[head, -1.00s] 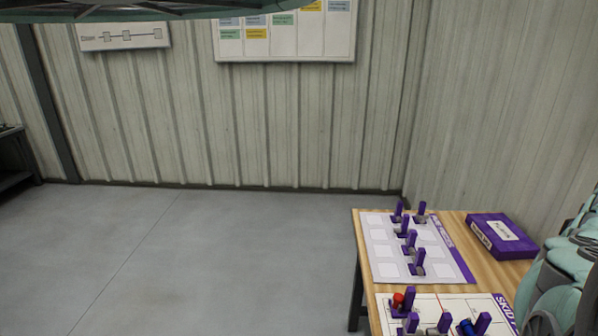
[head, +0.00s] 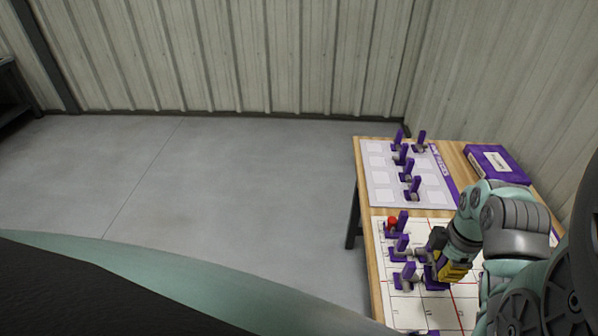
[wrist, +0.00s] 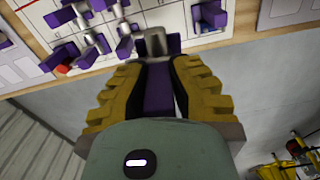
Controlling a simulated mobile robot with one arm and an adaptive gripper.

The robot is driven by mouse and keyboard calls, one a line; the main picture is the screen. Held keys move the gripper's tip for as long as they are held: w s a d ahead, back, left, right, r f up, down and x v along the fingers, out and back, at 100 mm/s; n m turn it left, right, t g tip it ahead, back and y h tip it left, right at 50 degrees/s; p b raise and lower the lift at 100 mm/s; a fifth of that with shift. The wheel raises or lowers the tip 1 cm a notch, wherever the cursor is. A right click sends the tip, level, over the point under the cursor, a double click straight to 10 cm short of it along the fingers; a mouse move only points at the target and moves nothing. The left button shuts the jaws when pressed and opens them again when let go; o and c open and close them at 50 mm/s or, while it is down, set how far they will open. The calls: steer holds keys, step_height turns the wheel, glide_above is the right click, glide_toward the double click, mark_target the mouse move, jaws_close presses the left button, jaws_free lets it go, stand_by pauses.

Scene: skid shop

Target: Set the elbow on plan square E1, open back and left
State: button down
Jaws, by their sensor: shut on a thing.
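My gripper (head: 447,263) is over the near white gridded plan sheet (head: 408,314) on the table, its yellow fingers closed. In the wrist view my gripper (wrist: 160,72) is shut on the purple upright of a piece, which I take as the elbow (wrist: 158,92). A grey pipe part shows just beyond the fingertips. In the head view the fingers partly hide the held piece, so its openings and whether it touches the sheet cannot be told. The label of square E1 cannot be read.
Other purple-and-grey pieces (head: 401,248) stand close left of my gripper, with a red-topped one (head: 391,225) behind them. A second sheet (head: 378,178) farther back holds several more. A purple box (head: 497,164) lies at the back right. Front-left squares look clear.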

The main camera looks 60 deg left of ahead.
mark_target(431, 280)
steer(key=shift+s+a+f+n, duration=0.15)
steer(key=shift+s+n, duration=0.1)
steer(key=shift+s, duration=0.35)
steer(key=shift+s+a+f+n, duration=0.1)
steer(key=shift+s+n, duration=0.15)
steer(key=shift+s, duration=0.3)
steer(key=shift+w+f+b, duration=0.1)
steer(key=shift+f+b, duration=1.15)
steer(key=shift+f, duration=1.05)
steer(key=shift+d+f+b, duration=0.1)
steer(key=shift+f+b, duration=0.25)
steer(key=shift+f, duration=0.05)
steer(key=shift+r+b, duration=0.1)
steer(key=shift+b, duration=0.2)
steer(key=shift+b, duration=0.4)
steer(key=shift+f+b, duration=2.6)
steer(key=shift+f, duration=0.15)
